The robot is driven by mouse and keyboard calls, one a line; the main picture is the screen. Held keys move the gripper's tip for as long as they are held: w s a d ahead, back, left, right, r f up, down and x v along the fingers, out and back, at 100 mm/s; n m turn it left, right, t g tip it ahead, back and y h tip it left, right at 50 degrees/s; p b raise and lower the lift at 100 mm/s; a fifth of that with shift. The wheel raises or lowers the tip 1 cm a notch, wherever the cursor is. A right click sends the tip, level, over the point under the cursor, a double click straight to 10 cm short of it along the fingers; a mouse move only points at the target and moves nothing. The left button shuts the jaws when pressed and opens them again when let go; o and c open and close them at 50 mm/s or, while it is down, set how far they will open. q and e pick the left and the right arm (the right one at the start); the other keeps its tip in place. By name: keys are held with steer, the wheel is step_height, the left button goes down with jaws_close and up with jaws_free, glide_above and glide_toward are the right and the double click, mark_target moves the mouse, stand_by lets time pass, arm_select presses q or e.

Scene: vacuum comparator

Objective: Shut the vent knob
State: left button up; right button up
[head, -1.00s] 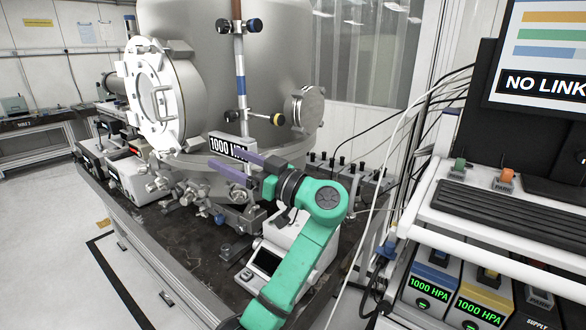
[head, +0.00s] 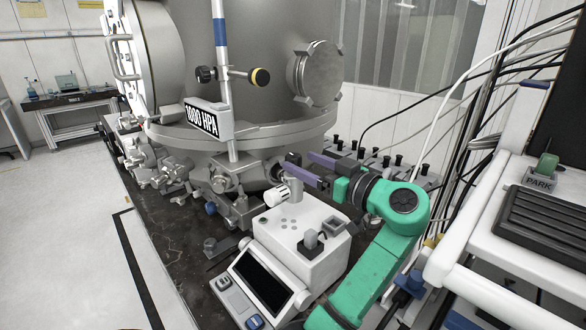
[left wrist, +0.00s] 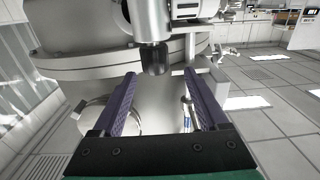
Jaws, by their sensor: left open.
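A dark cylindrical knob (left wrist: 154,58) on a metal stem stands just beyond my left fingertips in the left wrist view. A dark knob-like end (head: 292,159) shows by the same fingertips in the head view. I cannot tell for certain that it is the vent knob. My left gripper (head: 303,167) is open, its two purple fingers apart, and it shows in the left wrist view (left wrist: 158,78) with nothing between the fingers. My right gripper is out of view.
The large steel chamber (head: 270,40) fills the back, with a 1000 HPA display (head: 202,119) before it. A white instrument (head: 310,258) stands below my left arm. Valves (head: 150,172) line the chamber's left foot. A cart with a keyboard (head: 545,225) and hanging cables flank the right.

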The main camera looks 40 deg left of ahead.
mark_target(286, 156)
arm_select(q)
steer(key=a, duration=0.2)
steer(key=a+p, duration=0.1)
steer(key=a, duration=0.1)
steer(key=a+p, duration=0.1)
steer(key=a, duration=0.1)
steer(key=shift+w+a+f, duration=0.25)
steer(key=shift+w+a, duration=0.15)
steer(key=shift+w+a+f, duration=0.2)
steer(key=shift+a, duration=0.2)
steer(key=shift+c, duration=0.6)
jaws_close()
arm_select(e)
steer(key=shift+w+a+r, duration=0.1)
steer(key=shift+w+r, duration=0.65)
